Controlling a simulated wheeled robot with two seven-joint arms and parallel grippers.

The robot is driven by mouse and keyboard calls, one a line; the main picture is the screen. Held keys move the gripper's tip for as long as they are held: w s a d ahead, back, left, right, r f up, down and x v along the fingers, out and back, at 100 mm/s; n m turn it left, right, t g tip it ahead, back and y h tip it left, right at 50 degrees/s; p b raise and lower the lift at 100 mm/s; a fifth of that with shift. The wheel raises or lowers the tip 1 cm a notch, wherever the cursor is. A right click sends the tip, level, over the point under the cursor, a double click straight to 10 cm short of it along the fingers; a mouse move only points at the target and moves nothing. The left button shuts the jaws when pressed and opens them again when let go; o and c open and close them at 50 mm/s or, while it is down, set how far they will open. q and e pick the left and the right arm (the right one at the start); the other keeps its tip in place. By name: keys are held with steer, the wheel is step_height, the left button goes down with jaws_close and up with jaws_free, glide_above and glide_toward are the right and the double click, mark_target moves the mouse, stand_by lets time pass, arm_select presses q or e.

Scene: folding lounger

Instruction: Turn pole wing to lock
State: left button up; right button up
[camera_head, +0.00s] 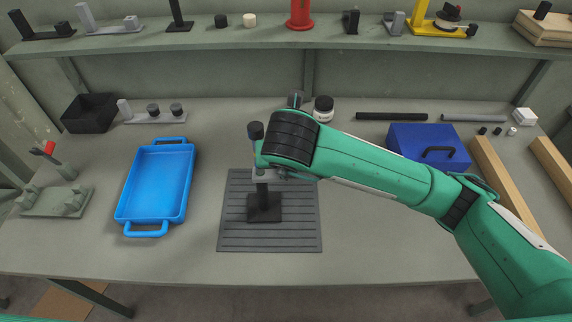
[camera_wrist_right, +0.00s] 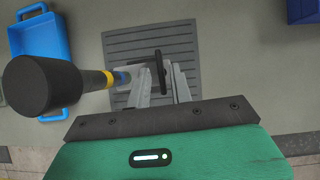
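A dark fixture (camera_head: 264,208) with a square base and an upright post stands on the ribbed grey mat. A light grey bracket (camera_head: 263,175) sits at its top. A black knob (camera_head: 255,130) rises by it; in the right wrist view the knob (camera_wrist_right: 42,86) is large, on a shaft with yellow and blue rings. A thin black bar (camera_wrist_right: 159,72), apparently the wing, stands upright in that view. My right gripper (camera_wrist_right: 160,72) has its two fingers apart, one on each side of the bar; contact is unclear. In the head view my wrist hides these fingers. My left gripper is not in view.
The ribbed mat (camera_head: 230,235) lies mid-bench. A blue tray (camera_head: 158,187) is left of it, and a dark blue box (camera_head: 428,146) is at the right. The bench front is clear.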

steer(key=shift+r+p, duration=0.55)
steer(key=shift+r, duration=1.9)
steer(key=shift+f, duration=0.1)
